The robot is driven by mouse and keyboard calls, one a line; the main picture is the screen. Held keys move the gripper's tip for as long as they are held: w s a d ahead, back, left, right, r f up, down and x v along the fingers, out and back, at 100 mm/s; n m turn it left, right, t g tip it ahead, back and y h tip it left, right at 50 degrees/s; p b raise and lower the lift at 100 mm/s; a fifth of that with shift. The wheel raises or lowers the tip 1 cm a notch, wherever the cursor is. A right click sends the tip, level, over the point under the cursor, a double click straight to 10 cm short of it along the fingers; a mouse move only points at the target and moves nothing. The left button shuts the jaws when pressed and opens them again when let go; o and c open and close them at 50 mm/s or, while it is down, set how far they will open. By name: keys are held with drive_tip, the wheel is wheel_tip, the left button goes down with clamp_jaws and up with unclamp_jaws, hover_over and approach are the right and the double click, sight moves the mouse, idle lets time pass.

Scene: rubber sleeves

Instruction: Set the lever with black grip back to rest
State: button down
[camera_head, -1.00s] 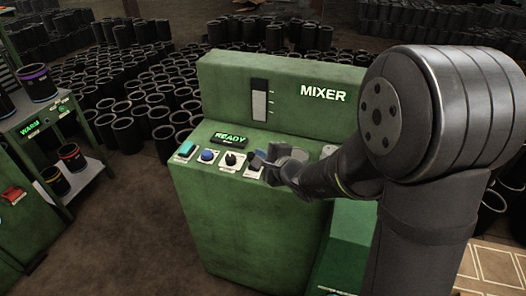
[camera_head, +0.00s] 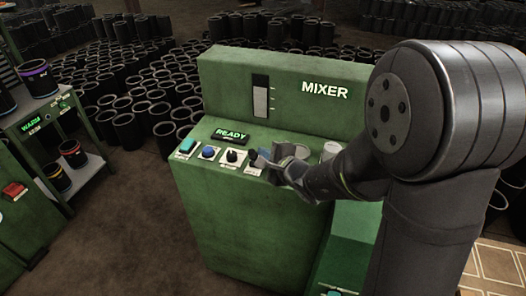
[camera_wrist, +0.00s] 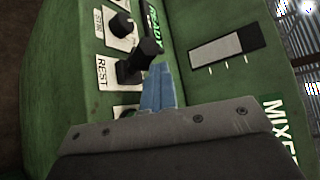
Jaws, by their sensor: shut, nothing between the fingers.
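The lever with the black grip (camera_wrist: 140,60) stands out of the green mixer panel beside a white plate marked REST. It also shows in the head view as a small dark shape (camera_head: 253,155) at the right of the row of controls. My gripper (camera_wrist: 157,88) shows two blue fingers, closed together with nothing between them. They are right beside the black grip; I cannot tell whether they touch it. In the head view my gripper (camera_head: 264,160) is just right of the lever. The lower part of the lever's plate is partly hidden by my gripper.
A black knob (camera_head: 232,156), a blue button (camera_head: 208,153) and a teal switch (camera_head: 187,146) sit left of the lever. A READY display (camera_head: 230,135) is above them.

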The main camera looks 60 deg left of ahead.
drive_tip(key=d+f, duration=0.3)
drive_tip(key=d, duration=0.5)
drive_tip(key=shift+w+d, duration=0.4)
drive_tip(key=shift+a, duration=0.1)
drive_tip(key=a, duration=0.2)
drive_tip(key=a+r, duration=0.1)
drive_tip(key=a, duration=0.1)
drive_tip(key=shift+s+r, duration=0.1)
drive_tip(key=shift+s, duration=0.25)
drive_tip(key=w+a, duration=0.1)
drive_tip(key=w+a+r, duration=0.1)
drive_tip(key=a, duration=0.1)
drive_tip(key=w+a+r, duration=0.1)
drive_tip(key=w+a, duration=0.1)
drive_tip(key=v, duration=0.4)
drive_tip(key=shift+w+a+r, duration=0.1)
drive_tip(key=shift+w+r, duration=0.15)
drive_tip(key=shift+d+r, duration=0.15)
drive_tip(key=shift+d, duration=0.5)
drive_tip(key=shift+a, duration=0.1)
